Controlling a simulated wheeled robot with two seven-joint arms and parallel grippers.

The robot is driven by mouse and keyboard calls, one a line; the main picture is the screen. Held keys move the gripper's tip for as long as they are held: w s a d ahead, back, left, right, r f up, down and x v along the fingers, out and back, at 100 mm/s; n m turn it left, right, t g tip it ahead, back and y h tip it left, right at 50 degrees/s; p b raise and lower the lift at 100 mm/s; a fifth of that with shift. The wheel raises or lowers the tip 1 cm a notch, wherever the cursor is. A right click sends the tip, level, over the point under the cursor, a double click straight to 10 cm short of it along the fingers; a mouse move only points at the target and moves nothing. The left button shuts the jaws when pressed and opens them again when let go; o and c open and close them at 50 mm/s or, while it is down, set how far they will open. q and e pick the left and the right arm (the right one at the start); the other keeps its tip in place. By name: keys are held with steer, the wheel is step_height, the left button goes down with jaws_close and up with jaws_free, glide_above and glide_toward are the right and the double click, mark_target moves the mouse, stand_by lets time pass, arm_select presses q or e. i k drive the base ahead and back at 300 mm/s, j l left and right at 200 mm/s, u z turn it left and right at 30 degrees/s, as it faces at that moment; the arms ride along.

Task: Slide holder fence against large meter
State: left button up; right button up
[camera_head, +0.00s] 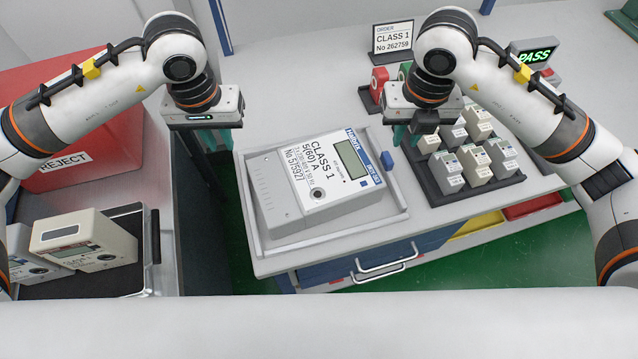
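The large grey meter (318,187), labelled CLASS 1, lies tilted in the picture in a light grey holder (262,228) on the bench. The holder's fence with a blue knob (388,161) is at the meter's right. A narrow strip of holder floor shows between the meter and the right side. My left gripper (214,140) hangs above and left of the holder, its teal fingers apart with nothing between them. My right gripper (408,136) is above and right of the knob, by the small meters; its fingers are partly hidden. Neither gripper touches the large meter.
A dark rack (436,190) of several small meters (474,158) stands right of the holder. A red REJECT box (75,125) and a tray with meters (85,240) are at left. An order sign (393,40) and a PASS display (534,56) stand behind.

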mark_target(385, 162)
steer(key=k+l, duration=0.25)
steer(key=k, duration=0.2)
steer(key=k+l, duration=0.25)
steer(key=k, duration=0.25)
steer(key=k+l, duration=0.25)
steer(key=k, duration=0.2)
